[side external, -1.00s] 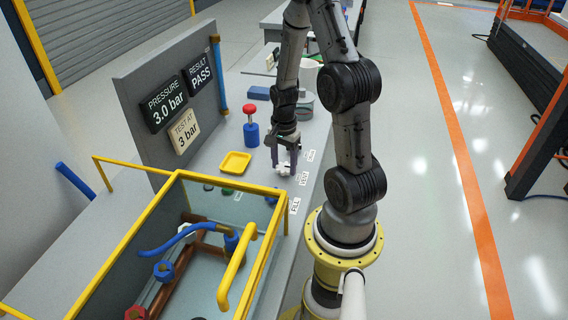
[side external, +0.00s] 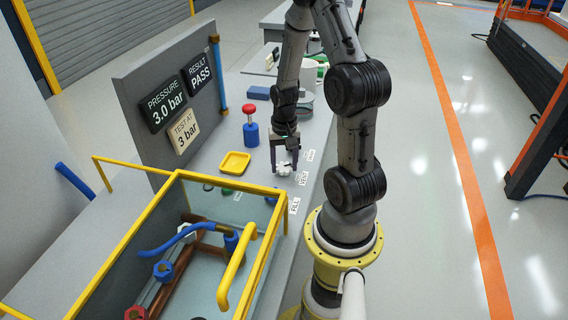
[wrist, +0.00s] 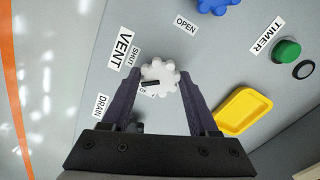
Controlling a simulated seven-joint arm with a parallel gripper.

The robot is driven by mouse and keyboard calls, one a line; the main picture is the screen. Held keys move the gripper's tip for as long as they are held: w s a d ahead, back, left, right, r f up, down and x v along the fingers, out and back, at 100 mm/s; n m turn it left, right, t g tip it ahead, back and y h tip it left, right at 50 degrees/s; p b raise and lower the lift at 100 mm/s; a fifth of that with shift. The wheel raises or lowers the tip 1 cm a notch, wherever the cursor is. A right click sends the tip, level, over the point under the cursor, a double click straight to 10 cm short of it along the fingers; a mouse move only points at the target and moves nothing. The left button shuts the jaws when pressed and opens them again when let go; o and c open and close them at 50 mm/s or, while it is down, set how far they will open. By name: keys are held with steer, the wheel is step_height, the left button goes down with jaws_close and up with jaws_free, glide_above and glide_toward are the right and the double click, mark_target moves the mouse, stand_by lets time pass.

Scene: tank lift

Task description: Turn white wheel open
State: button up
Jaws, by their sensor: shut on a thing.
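The white wheel (wrist: 160,76) is a lobed knob with a black pointer bar, beside the VENT label (wrist: 122,50). In the side view the wheel (side external: 284,169) shows small between the fingertips of my gripper (side external: 284,164).
A blue wheel (wrist: 218,4) sits beyond the white one. A green button (wrist: 287,51) and a yellow tray (wrist: 246,111) lie to the right. The tank's yellow frame (side external: 226,183) stands near. Panel signs read pressure 3.0 bar, result PASS, test at 3 bar.

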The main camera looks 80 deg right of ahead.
mark_target(285, 166)
steer(key=n, duration=0.5)
steer(key=shift+n, duration=0.3)
steer(key=n, duration=0.4)
steer(key=shift+d+n, duration=0.1)
steer(key=shift+n, duration=0.2)
steer(key=o, duration=1.4)
steer(key=shift+c, duration=0.2)
steer(key=shift+r, duration=0.1)
step_height(285, 166, up, 14)
